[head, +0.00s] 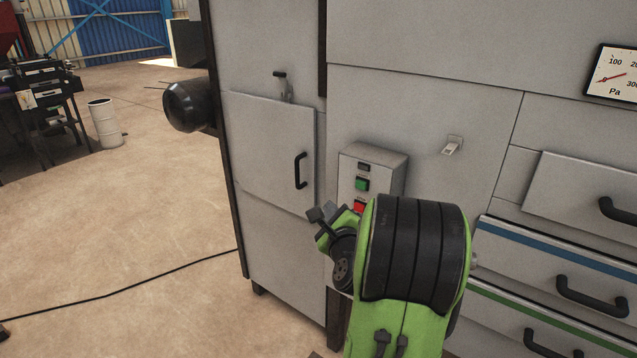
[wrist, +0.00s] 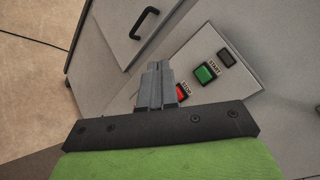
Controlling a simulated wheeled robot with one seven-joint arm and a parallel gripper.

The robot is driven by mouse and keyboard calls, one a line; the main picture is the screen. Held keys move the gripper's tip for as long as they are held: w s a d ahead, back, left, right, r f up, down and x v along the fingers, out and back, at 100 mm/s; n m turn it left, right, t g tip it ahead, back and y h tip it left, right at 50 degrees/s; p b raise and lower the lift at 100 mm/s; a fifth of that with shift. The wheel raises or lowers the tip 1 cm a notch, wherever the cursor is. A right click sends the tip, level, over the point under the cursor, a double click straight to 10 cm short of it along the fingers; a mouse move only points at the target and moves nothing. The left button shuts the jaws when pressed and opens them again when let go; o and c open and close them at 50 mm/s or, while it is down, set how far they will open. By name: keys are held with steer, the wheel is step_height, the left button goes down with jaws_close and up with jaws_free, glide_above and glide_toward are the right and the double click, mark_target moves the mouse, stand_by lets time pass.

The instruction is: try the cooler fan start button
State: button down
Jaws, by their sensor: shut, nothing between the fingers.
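A grey control box (head: 381,163) is fixed to the cabinet front. It carries a green button (head: 362,184) with a red button (head: 359,206) below it. In the wrist view the green button (wrist: 206,73) is labelled START and the red button (wrist: 182,92) is labelled STOP. A small dark element (wrist: 226,58) sits beyond the green one. My gripper (wrist: 157,68) is shut and empty, and it partly covers the red button's side in the wrist view. In the head view my gripper (head: 316,215) is left of and below the buttons. I cannot tell whether it touches the box.
A cabinet door (head: 272,145) with a black handle (head: 300,170) is left of the box. A small switch (head: 451,146) is to its right. Drawers with black handles (head: 591,297) and a gauge (head: 612,75) stand further right. A cable (head: 130,288) lies on the open floor.

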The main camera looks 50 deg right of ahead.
mark_target(360, 186)
steer(key=d+p, duration=0.1)
steer(key=d, duration=0.7)
steer(key=shift+w+d+r, duration=0.15)
steer(key=shift+d+r, duration=0.05)
steer(key=shift+d, duration=0.2)
steer(key=shift+d, duration=0.1)
stand_by(1.9)
steer(key=shift+d, duration=0.3)
steer(key=shift+d+p, duration=0.45)
stand_by(0.5)
steer(key=shift+a, duration=0.85)
